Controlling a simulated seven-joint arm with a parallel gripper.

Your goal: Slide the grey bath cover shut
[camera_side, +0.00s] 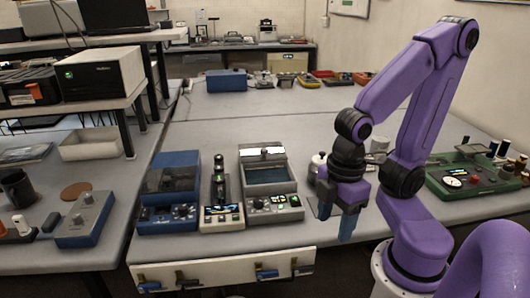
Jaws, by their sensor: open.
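The grey bath (290,190) stands on the bench in the middle of the side view. Its top shows a dark bluish opening, and its front panel has a lit display and knobs. A grey piece with a bright strip (262,153) lies along the back edge of the bath; it looks like the cover, slid back. My gripper (338,226) hangs with blue fingers pointing down, to the right of the bath and nearer the bench's front edge. It is open, with nothing seen between the fingers, and is apart from the bath.
A slim device with black knobs (221,213) and a blue unit (171,180) stand left of the bath. A small white-grey jar (317,165) stands behind my gripper. A green device (470,182) is at the right. The bench behind the bath is mostly clear.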

